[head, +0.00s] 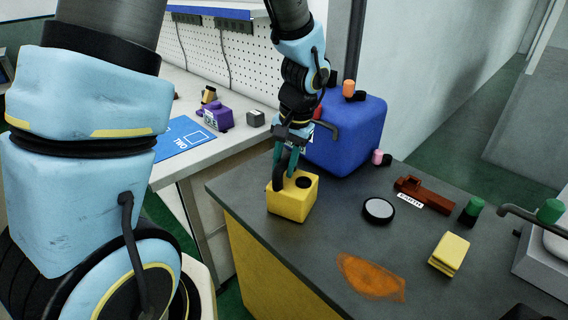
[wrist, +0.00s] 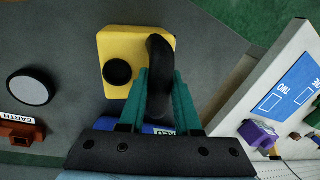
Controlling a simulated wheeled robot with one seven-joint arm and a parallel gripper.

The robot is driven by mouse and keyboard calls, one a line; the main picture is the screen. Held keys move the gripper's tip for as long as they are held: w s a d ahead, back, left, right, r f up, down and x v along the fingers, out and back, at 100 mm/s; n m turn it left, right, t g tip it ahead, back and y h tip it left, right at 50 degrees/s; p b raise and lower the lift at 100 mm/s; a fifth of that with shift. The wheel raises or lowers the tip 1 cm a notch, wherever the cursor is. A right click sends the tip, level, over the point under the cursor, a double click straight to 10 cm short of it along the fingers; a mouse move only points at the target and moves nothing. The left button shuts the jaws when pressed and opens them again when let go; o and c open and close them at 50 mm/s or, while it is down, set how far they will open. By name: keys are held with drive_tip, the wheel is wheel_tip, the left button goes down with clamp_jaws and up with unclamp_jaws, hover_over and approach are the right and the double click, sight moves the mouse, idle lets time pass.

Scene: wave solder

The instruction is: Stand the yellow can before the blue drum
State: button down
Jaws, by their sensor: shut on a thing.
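The yellow can (head: 298,205), with a black cap and a black loop handle, is upright at the left edge of the dark bench. It appears to rest on the bench top, though a small gap underneath cannot be ruled out. My gripper (head: 287,168) is above it, its green fingers shut on the handle. The wrist view shows the can (wrist: 137,48) from above, with my gripper (wrist: 160,85) around the handle. The blue drum (head: 345,135) stands just behind and right of the can, partly hidden by my arm; a strip of it (wrist: 152,128) shows in the wrist view.
A round black-rimmed disc (head: 379,209), a red-brown piece labelled EARTH (head: 425,192), a yellow block (head: 450,252) and an orange stain (head: 370,278) are on the dark bench (head: 325,230). A pale bench with a blue mat (head: 182,140) and purple item (head: 216,116) adjoins behind left.

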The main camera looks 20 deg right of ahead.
unclamp_jaws()
idle(0.6)
drive_tip(key=shift+r, duration=0.25)
drive_tip(key=shift+r+p, duration=2.8)
drive_tip(key=shift+r, duration=0.4)
drive_tip(key=shift+r, duration=0.1)
drive_tip(key=a+r+n+h, duration=0.1)
drive_tip(key=a+r+n, duration=0.1)
drive_tip(key=a, duration=0.9)
drive_tip(key=s+a+r+n, duration=0.1)
drive_tip(key=a+n, duration=0.4)
drive_tip(key=a, duration=0.7)
drive_tip(key=shift+r+h, duration=0.4)
drive_tip(key=shift+r, duration=0.15)
